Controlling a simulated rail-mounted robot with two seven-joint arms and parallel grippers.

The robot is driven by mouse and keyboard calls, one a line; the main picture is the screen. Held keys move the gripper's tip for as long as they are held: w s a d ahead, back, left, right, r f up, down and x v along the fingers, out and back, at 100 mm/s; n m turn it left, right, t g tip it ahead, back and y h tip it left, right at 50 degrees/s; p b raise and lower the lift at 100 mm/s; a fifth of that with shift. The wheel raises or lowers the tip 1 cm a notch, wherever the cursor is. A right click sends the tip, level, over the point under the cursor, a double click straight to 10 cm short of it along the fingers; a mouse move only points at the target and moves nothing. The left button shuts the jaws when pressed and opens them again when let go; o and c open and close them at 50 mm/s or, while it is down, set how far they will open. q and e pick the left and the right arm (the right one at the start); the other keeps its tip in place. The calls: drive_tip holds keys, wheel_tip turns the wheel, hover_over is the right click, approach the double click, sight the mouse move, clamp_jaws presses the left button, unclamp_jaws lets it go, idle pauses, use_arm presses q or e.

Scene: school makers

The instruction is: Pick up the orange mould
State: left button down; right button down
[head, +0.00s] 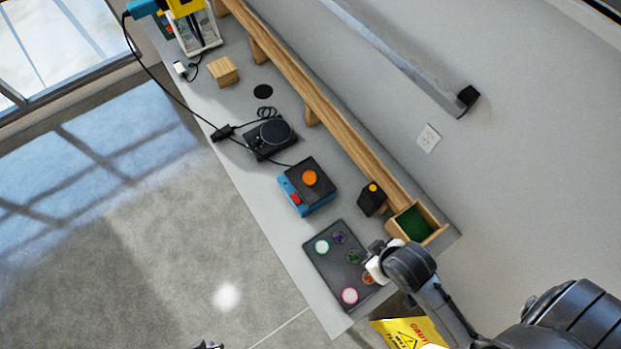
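The dark tray (330,271) at the near end of the bench holds several small round moulds. An orange-red mould (368,279) lies at its right side, partly hidden by my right gripper. My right gripper (374,272) is over the tray's right edge, at or just above this mould; I cannot tell whether they touch or whether the fingers are open. A sliver of my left gripper (207,345) shows at the bottom edge, low and away from the bench, its fingers unclear.
Other moulds on the tray are pink (349,296), green (354,256), purple (340,237) and pale teal (322,246). A blue-and-black box with an orange knob (309,178), a small black box (371,198) and a green-lined wooden box (414,223) stand nearby. A yellow caution sign (408,334) is below.

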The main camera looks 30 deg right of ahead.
use_arm(q)
drive_tip(key=shift+d, duration=0.15)
drive_tip(key=c, duration=1.6)
unclamp_jaws()
drive_tip(key=o, duration=1.3)
